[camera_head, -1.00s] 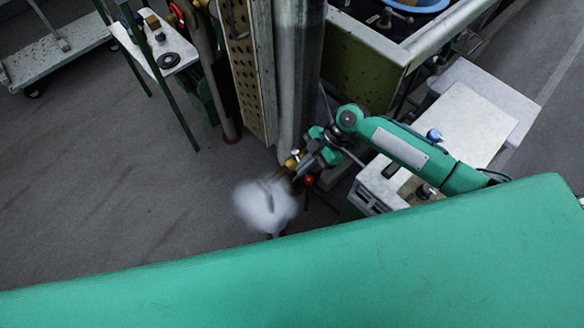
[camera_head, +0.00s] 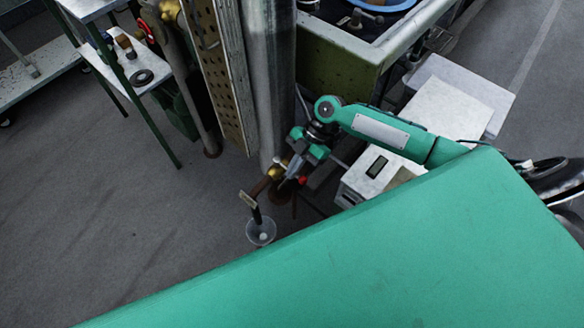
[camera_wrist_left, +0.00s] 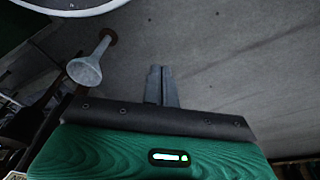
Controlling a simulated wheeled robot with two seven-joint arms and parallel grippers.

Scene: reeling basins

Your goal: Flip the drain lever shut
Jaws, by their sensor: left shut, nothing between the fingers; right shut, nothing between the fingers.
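The drain valve (camera_head: 276,172) is a brass fitting on a brown pipe at the foot of the large grey column. A small red knob (camera_head: 302,180), seemingly the drain lever's end, shows beside it. My right gripper (camera_head: 287,180) is shut and empty, pointing down between the brass fitting and the red knob. I cannot tell whether it touches the lever, whose shaft it mostly hides. A dark spout with a pale tag ends over a clear funnel (camera_head: 261,231). In the left wrist view my left gripper (camera_wrist_left: 160,85) is shut and empty, apart from a grey funnel (camera_wrist_left: 86,70).
A white box with a small display (camera_head: 376,167) stands under my right arm. The green-walled basin (camera_head: 340,68) and a perforated board (camera_head: 222,70) stand behind. A small table (camera_head: 140,78) is at the upper left.

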